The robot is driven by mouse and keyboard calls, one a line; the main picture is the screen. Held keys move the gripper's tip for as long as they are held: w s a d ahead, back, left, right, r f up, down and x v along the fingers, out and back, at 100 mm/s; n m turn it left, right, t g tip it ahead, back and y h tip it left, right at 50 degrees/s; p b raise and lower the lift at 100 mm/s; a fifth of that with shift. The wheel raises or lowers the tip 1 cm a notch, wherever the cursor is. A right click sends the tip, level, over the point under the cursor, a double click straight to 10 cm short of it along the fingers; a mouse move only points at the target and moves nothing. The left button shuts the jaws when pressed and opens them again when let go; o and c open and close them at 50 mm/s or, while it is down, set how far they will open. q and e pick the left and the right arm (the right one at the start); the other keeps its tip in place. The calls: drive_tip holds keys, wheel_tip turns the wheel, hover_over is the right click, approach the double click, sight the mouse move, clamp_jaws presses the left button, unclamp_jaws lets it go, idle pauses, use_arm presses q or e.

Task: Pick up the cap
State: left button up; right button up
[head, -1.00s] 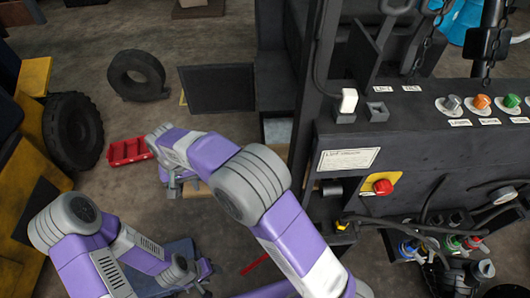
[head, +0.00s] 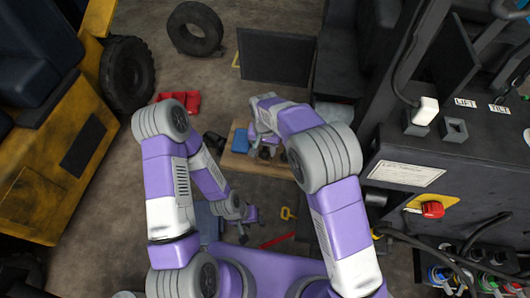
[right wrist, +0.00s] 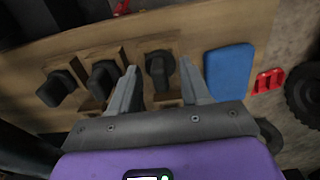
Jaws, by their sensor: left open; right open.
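Several dark, knob-like pieces stand in wooden holders on a wooden board (right wrist: 185,22). I cannot tell which of them, if any, is the cap. One dark piece (right wrist: 160,72) shows between the fingers of my right gripper (right wrist: 157,66), which is open; I cannot tell whether they touch it. The other dark pieces (right wrist: 104,78) stand to the left in the right wrist view. In the head view my right gripper (head: 266,143) is over the board (head: 240,163) and partly hides the pieces. My left gripper (head: 246,222) is open and empty, lower down and apart from the board.
A blue box (right wrist: 229,70) lies on the board beside the holders. A red tray (head: 180,101) and a loose tyre (head: 195,28) are on the floor. The dark forklift body (head: 450,165) stands close on the right, a yellow machine (head: 60,150) on the left.

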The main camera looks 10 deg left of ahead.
drive_tip(key=shift+f, duration=0.1)
drive_tip(key=shift+c, duration=0.2)
clamp_jaws()
